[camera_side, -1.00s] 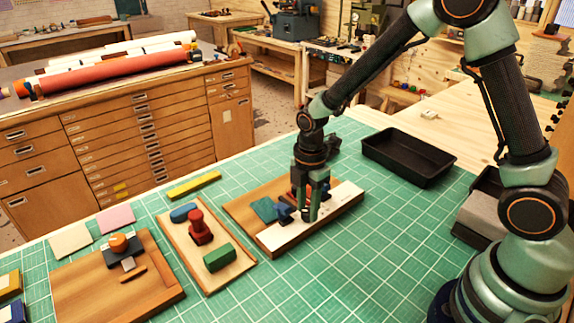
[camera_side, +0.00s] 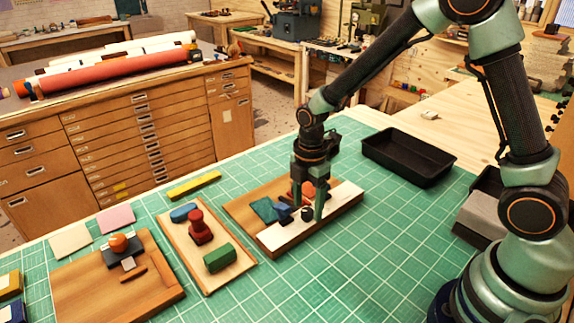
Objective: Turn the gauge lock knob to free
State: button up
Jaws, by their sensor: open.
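A wooden board (camera_side: 243,207) with a white strip (camera_side: 345,197) along its front lies on the green cutting mat. A small dark round knob (camera_side: 307,214), which looks like the gauge lock knob, sits on the white strip. Its free or locked marking is too small to read. Blue pieces (camera_side: 268,209) lie on the board left of the knob. An orange-red part (camera_side: 305,188) shows behind my fingers. My gripper (camera_side: 308,205) points down over the board, open, with the knob low between its fingers in this view. I cannot tell whether a finger touches it.
A wooden tray (camera_side: 228,275) with red, green and blue pieces lies to the left. Another board (camera_side: 75,292) with an orange knob (camera_side: 118,242) is further left. A black bin (camera_side: 412,156) stands behind right. The mat right of the gauge board is clear.

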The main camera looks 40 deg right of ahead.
aim_at(309, 211)
notch_tip(309, 211, up, 11)
dwell(0.4)
jog(key=shift+r, duration=0.15)
jog(key=s+d+r+m+t, duration=0.2)
jog(key=s+r+m, duration=0.2)
jog(key=m, duration=0.5)
jog(key=s+d+r+m+t, duration=0.3)
jog(key=s+m, duration=0.3)
jog(key=m, duration=0.3)
jog(key=shift+s+d+r+t, duration=0.25)
jog(key=shift+r+t, duration=0.05)
jog(key=shift+r, duration=0.4)
